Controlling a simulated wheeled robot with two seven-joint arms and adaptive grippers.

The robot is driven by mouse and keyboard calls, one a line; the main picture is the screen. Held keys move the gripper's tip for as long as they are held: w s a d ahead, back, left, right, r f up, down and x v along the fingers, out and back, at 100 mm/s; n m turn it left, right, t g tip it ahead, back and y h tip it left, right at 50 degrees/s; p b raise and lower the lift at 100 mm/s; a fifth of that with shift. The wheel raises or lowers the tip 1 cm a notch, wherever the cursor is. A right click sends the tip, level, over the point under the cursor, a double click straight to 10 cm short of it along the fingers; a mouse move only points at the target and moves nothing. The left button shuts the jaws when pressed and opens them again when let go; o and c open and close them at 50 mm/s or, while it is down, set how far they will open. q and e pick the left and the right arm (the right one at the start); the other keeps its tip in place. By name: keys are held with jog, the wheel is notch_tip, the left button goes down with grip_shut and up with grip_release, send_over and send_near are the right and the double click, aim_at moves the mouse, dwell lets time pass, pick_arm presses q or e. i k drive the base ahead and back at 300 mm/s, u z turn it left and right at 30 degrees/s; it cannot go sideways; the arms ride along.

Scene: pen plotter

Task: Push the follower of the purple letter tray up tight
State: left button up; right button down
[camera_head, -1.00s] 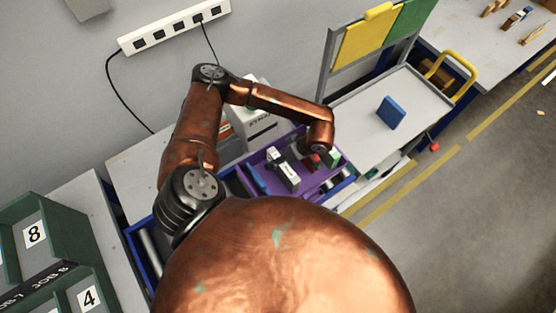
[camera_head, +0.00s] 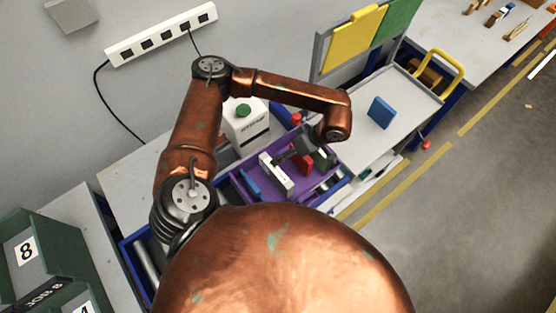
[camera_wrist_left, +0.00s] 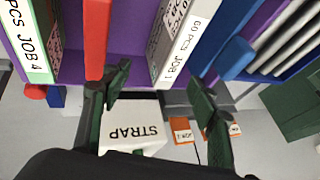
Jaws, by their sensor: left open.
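The purple letter tray (camera_head: 306,195) lies under my left arm and holds a white pack (camera_head: 277,174), a red piece (camera_head: 302,163), a green-ended pack (camera_head: 324,160) and a blue piece (camera_head: 250,184). I cannot tell for certain which piece is the follower. My left gripper (camera_head: 308,142) is open over the tray's far side, partly hidden by my arm. In the left wrist view the open fingers (camera_wrist_left: 160,88) are apart; the red piece (camera_wrist_left: 95,38) stands near one finger, the JOB 1 pack (camera_wrist_left: 176,40) between them, and the blue piece (camera_wrist_left: 236,58) beyond the other.
A white STRAP box (camera_head: 245,125) with a green cap stands behind the tray. A trolley (camera_head: 350,115) with a blue block (camera_head: 381,112) is to the right. Green numbered bins (camera_head: 40,260) are at the lower left. My copper body covers the lower middle.

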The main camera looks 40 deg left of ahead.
aim_at(255, 190)
jog(key=u, duration=1.7)
